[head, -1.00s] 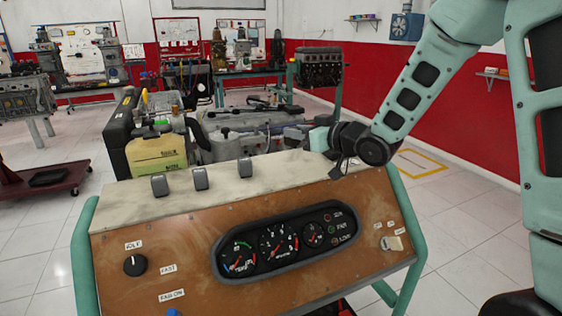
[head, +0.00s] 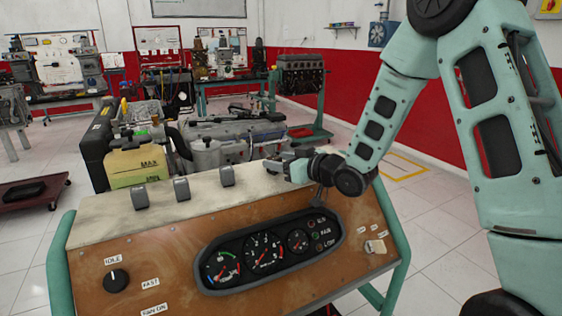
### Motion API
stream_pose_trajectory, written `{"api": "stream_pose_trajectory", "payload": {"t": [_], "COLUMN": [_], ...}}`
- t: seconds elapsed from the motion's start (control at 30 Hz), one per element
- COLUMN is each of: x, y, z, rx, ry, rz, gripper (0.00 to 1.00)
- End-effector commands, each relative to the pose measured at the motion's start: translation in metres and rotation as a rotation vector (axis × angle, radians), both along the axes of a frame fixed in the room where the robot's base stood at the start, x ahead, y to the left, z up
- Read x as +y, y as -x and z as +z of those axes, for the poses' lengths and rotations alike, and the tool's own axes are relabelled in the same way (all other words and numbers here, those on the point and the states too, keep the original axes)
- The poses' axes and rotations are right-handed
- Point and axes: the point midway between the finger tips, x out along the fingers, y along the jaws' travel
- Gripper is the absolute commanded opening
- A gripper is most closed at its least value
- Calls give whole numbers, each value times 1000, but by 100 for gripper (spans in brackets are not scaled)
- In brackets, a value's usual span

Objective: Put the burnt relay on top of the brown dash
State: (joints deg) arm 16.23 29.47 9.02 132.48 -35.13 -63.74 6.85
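The brown dash (head: 190,262) stands close in front of me, with a sloped gauge face and a pale flat top (head: 100,218). My gripper (head: 272,167) is over or just behind the right part of the top, pointing left, to the right of the right block. Its fingers are small and dark, and their opening cannot be made out.
Behind the dash is an engine trainer with a yellowish tank (head: 137,165), a black box (head: 98,150) and a grey engine (head: 225,142). A knob (head: 116,280) and a switch (head: 375,246) stick out of the dash face. Open tiled floor lies to the right.

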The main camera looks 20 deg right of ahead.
Motion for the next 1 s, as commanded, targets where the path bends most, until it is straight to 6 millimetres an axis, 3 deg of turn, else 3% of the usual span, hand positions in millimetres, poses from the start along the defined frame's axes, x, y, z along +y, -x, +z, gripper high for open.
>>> {"api": "stream_pose_trajectory", "payload": {"t": [0.37,0.57,0.8,1.0], "x": [-2,-17,-40,-43], "y": [2,35,87,95], "z": [4,7,16,14], "rx": [0,-2,-1,-7], "ry": [0,2,2,-2], "rz": [-1,-4,-5,5], "gripper": [50,50,50,50]}}
